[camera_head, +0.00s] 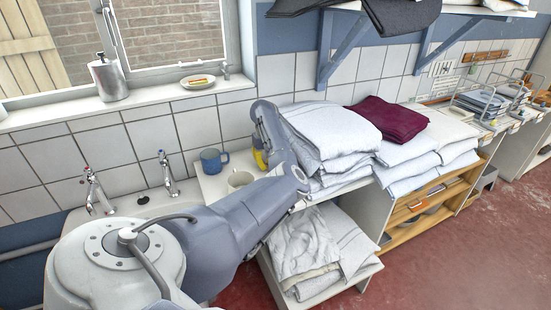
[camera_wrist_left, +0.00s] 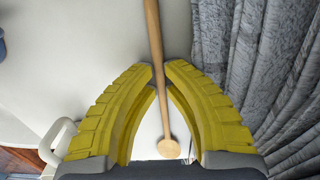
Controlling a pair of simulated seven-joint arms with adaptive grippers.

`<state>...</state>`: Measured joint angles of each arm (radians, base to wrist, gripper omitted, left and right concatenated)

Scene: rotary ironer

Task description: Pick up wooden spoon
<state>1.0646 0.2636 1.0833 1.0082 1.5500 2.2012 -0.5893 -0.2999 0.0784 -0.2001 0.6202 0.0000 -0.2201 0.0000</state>
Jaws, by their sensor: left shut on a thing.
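The wooden spoon (camera_wrist_left: 154,35) shows in the left wrist view as a pale wooden stick running from the top edge down between the yellow fingers, with a round end (camera_wrist_left: 169,149) near the palm. My left gripper (camera_wrist_left: 158,70) is shut on the spoon, with a fingertip on each side of its shaft. The spoon's other end is out of that view. In the head view, my left gripper (camera_head: 260,158) is mostly hidden behind my arm, over the counter beside the folded linen, and the spoon cannot be seen there. My right gripper is in neither view.
A white mug (camera_head: 240,180) and a blue mug (camera_head: 212,161) stand left of the gripper. Stacked grey-white linen (camera_head: 335,130) rises close on its right, with maroon cloth (camera_head: 389,117) farther right. The tiled wall (camera_head: 205,128) is behind. Taps (camera_head: 168,170) stand at the left.

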